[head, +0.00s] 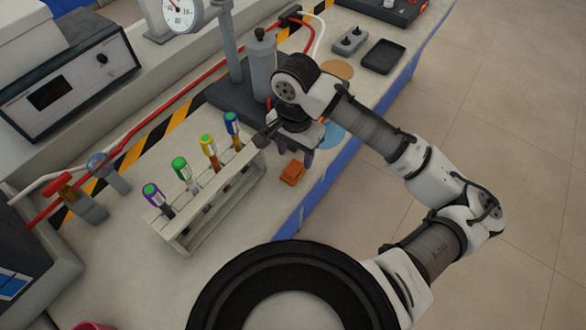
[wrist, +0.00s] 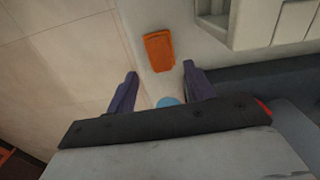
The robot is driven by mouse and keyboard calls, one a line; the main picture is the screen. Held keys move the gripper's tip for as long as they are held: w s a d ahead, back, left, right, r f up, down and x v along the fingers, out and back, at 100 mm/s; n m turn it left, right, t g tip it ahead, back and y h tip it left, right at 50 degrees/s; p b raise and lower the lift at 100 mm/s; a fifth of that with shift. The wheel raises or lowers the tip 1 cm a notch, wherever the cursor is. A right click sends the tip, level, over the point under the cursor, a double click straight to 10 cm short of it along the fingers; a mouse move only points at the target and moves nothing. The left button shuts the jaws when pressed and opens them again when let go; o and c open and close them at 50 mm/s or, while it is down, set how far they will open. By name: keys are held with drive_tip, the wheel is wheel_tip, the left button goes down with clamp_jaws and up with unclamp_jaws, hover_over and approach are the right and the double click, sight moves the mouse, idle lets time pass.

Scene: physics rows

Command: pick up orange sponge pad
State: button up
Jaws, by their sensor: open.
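The orange sponge pad (head: 293,173) lies flat on the bench top, near the front edge and just right of the test tube rack. In the wrist view the orange sponge pad (wrist: 159,51) shows whole, beyond the fingertips and roughly between their lines. My gripper (head: 297,152) is over the bench beside the pad, apart from it. In the wrist view my gripper (wrist: 161,70) is open, with its two dark purple fingers spread and nothing between them.
The white rack (head: 215,205) holds several capped tubes close to the pad's left. A blue disc (head: 331,136) lies near my gripper. A black tray (head: 383,56) sits farther along the bench. A grey cylinder (head: 262,62) stands behind. The bench's blue front edge (head: 318,190) is close; open floor lies right.

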sight(293, 167)
drive_tip(key=shift+s+a+f+p, duration=0.1)
drive_tip(key=shift+f+p, duration=0.1)
drive_tip(key=shift+f, duration=0.9)
drive_tip(key=shift+s+a+f+p, duration=0.1)
drive_tip(key=shift+f+p, duration=0.05)
drive_tip(key=shift+f, duration=0.9)
drive_tip(key=c, duration=1)
